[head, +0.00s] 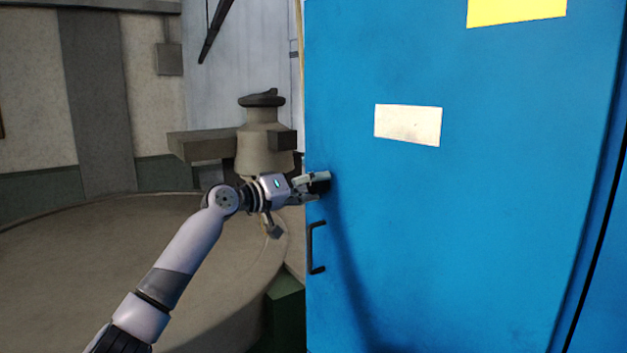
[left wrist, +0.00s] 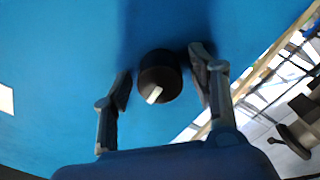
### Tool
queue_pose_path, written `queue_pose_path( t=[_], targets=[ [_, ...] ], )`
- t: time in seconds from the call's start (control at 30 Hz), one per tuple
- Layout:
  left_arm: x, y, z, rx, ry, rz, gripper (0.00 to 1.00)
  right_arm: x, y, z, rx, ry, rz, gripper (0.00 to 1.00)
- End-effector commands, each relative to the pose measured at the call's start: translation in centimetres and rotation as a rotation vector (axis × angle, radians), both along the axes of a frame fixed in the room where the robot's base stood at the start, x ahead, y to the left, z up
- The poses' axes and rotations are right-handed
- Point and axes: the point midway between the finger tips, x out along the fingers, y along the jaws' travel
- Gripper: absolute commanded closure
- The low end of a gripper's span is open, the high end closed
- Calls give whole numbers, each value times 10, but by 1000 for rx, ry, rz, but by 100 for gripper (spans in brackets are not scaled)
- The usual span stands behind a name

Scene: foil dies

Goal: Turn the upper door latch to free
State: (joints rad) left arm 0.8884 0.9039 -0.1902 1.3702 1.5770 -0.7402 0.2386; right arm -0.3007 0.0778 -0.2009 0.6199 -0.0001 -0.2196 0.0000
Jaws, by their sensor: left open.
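The upper door latch is a dark round knob with a pale mark on its face, on a blue door (head: 470,230). In the left wrist view the latch (left wrist: 160,77) sits between the two open fingers of my left gripper (left wrist: 163,88), with gaps on both sides. In the head view my left gripper (head: 318,188) is at the door's left edge, its fingers beside the dark latch (head: 320,186), which they partly hide. I cannot tell whether the fingers touch it. My right gripper is not in view.
A black handle (head: 316,248) is on the door just below the latch. A white label (head: 408,125) and a yellow label (head: 515,10) are higher up. A grey machine part (head: 264,145) stands behind my left gripper.

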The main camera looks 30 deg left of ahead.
Motion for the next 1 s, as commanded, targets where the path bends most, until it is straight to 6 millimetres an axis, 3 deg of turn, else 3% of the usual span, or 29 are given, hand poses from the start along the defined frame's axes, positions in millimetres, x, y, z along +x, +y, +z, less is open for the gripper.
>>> queue_pose_path(
  t=[0.27,1.0],
  targets=[
    [1,0,-1,0,2,0,48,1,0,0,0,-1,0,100],
    [1,0,-1,0,2,0,94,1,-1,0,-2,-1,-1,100]
  ],
)
